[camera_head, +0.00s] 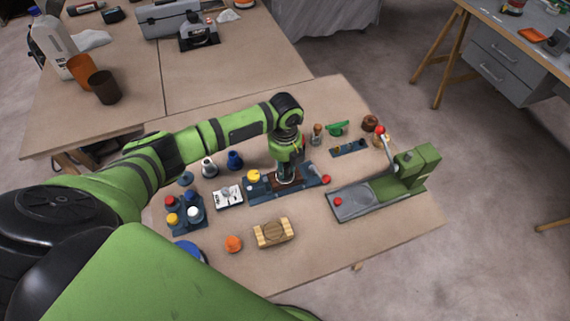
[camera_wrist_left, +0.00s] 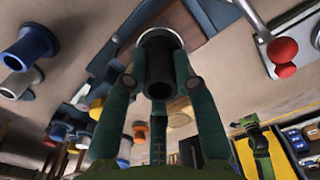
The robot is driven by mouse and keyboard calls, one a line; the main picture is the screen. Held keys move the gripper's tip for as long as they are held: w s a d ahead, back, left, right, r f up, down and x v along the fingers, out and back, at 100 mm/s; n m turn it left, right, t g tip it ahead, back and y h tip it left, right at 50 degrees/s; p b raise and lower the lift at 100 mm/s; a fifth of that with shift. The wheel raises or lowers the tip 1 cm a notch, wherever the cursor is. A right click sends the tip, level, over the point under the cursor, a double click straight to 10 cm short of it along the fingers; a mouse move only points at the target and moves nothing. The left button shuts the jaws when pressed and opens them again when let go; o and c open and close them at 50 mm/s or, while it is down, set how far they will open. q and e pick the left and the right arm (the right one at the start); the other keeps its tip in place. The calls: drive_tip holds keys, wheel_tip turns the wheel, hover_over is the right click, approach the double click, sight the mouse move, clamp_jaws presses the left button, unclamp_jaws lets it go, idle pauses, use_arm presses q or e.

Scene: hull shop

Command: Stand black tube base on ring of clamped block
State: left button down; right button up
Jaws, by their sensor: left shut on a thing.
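My left gripper (camera_head: 287,172) points down over the clamped block (camera_head: 305,182), a brown block held in a blue clamp (camera_head: 258,190). In the left wrist view the gripper's green fingers (camera_wrist_left: 160,85) are shut on the black tube (camera_wrist_left: 160,68), which shows as a dark open cylinder. A pale ring (camera_wrist_left: 160,36) shows around the tube's far end, over the blue clamp and brown block. I cannot tell whether the tube's base touches the ring or hovers just above it. In the head view the gripper mostly hides the tube. My right gripper is not in view.
A green press (camera_head: 400,185) with a grey plate stands right of the clamp. A wooden block (camera_head: 273,233) and an orange knob (camera_head: 233,244) lie in front. The front right tabletop is clear.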

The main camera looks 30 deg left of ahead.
use_arm(q)
drive_tip(key=shift+f+b, duration=0.45)
drive_tip(key=shift+f, duration=0.2)
idle(0.3)
drive_tip(key=c, duration=1.3)
unclamp_jaws()
drive_tip(key=shift+o, duration=0.2)
drive_tip(key=shift+r, duration=0.1)
wheel_tip(320, 180, up, 11)
drive_tip(key=p, duration=0.9)
drive_tip(key=shift+p, duration=0.3)
